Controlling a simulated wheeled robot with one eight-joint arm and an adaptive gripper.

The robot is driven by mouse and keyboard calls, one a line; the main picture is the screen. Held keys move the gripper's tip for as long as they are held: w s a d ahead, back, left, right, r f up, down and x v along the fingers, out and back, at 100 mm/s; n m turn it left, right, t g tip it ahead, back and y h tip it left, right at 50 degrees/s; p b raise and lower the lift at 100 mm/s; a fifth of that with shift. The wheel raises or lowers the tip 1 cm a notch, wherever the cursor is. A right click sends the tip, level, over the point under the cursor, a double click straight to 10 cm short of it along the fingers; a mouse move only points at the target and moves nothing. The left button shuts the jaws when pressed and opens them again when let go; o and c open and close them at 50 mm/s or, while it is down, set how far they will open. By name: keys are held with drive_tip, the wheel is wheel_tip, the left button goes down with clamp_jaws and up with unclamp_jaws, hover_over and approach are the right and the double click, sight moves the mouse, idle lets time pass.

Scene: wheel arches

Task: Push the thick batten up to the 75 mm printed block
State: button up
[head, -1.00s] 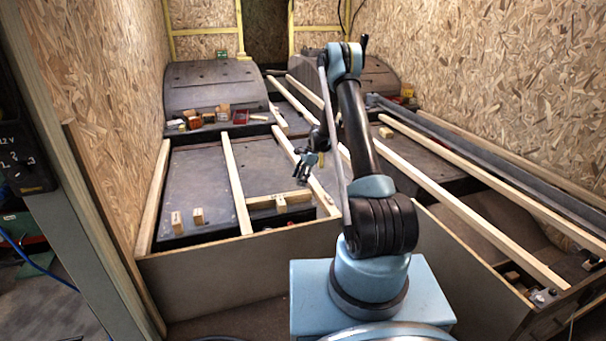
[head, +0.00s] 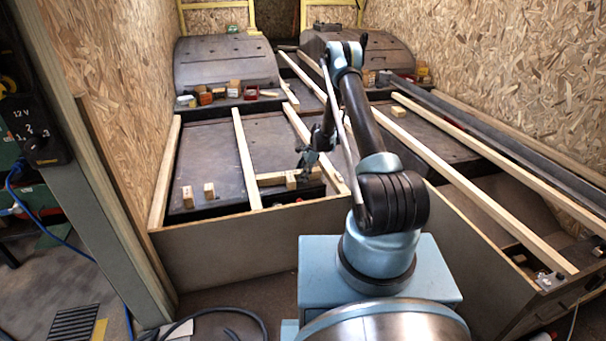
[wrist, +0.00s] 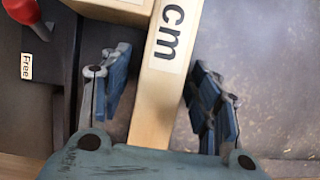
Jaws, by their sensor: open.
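A short light-wood batten (head: 270,179) lies crosswise between two long battens in the front left bay; I take it to be the thick batten. A small block (head: 291,180) is at its right part. Two more small blocks with dark markings, one on the left (head: 188,197) and one beside it (head: 209,191), stand to its left; their print is too small to read. My gripper (head: 308,171) is low at the right end of the short batten. In the wrist view my open gripper (wrist: 159,95) has its fingers either side of a wooden piece printed "cm" (wrist: 158,75), with visible gaps.
Long battens run beside the bay, one left of centre (head: 246,160) and one at the right (head: 318,150). A front panel (head: 250,245) edges the bay. A red knob (wrist: 22,10) and a "Free" label (wrist: 27,67) show left in the wrist view. Grey floor is clear at right.

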clamp_jaws()
unclamp_jaws()
drive_tip(key=v, duration=1.2)
idle(0.3)
